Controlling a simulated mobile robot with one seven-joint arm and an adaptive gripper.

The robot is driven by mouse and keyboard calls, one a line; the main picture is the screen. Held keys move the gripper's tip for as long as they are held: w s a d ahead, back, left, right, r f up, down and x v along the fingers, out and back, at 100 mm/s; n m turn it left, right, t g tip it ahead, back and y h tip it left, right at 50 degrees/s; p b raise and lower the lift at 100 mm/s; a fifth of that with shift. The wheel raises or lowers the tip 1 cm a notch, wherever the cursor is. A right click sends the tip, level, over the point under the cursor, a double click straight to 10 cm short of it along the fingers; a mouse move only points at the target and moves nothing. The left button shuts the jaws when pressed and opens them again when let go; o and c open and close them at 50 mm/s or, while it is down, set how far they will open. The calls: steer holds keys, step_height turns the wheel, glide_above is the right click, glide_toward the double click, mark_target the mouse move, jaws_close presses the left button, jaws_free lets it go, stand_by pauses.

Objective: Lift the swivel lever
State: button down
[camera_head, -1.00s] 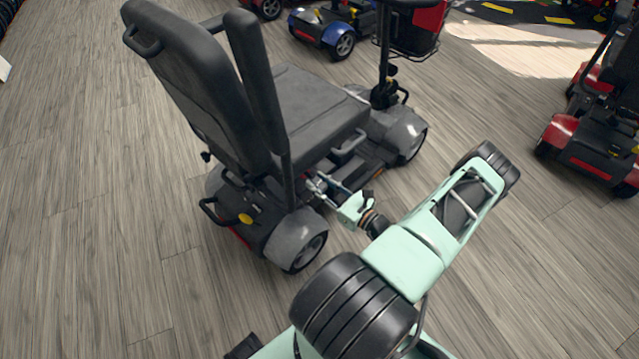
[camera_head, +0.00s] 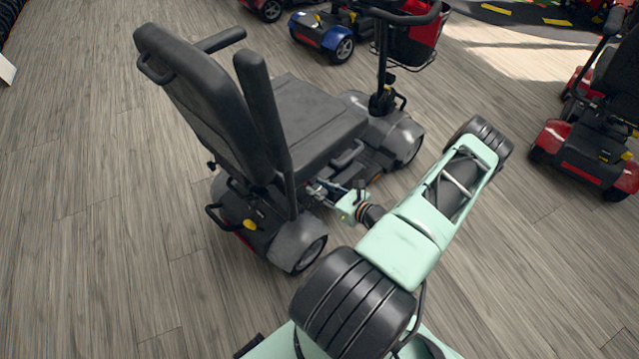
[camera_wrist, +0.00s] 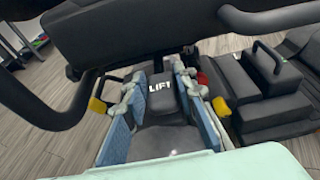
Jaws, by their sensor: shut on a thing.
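The swivel lever (camera_wrist: 163,96) is a dark paddle with white "LIFT" lettering, below the seat in the wrist view. My gripper (camera_wrist: 160,73) has one finger on each side of the lever and is shut on it. In the head view my gripper (camera_head: 325,192) reaches in under the right side of the grey scooter's seat (camera_head: 315,122). The lever cannot be made out there. The seat's underside (camera_wrist: 135,28) hangs just above the fingers in the wrist view.
The scooter's backrest (camera_head: 205,95) and near armrest (camera_head: 264,110) rise beside my gripper. Its rear wheel (camera_head: 310,252) is close below. A red scooter (camera_head: 590,150) stands at right and a blue one (camera_head: 325,38) behind. Floor (camera_head: 110,200) at left is clear.

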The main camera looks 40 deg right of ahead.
steer(key=r+g+p, duration=0.1)
steer(key=p, duration=0.2)
steer(key=shift+r, duration=0.2)
steer(key=shift+s+g+p, duration=0.1)
steer(key=shift+g+p, duration=0.35)
steer(key=shift+g, duration=0.05)
steer(key=shift+f, duration=0.15)
steer(key=shift+s+f, duration=0.1)
steer(key=shift+s, duration=0.05)
steer(key=c, duration=1.8)
jaws_free()
steer(key=shift+o, duration=1.1)
steer(key=v, duration=1.2)
steer(key=shift+r, duration=0.3)
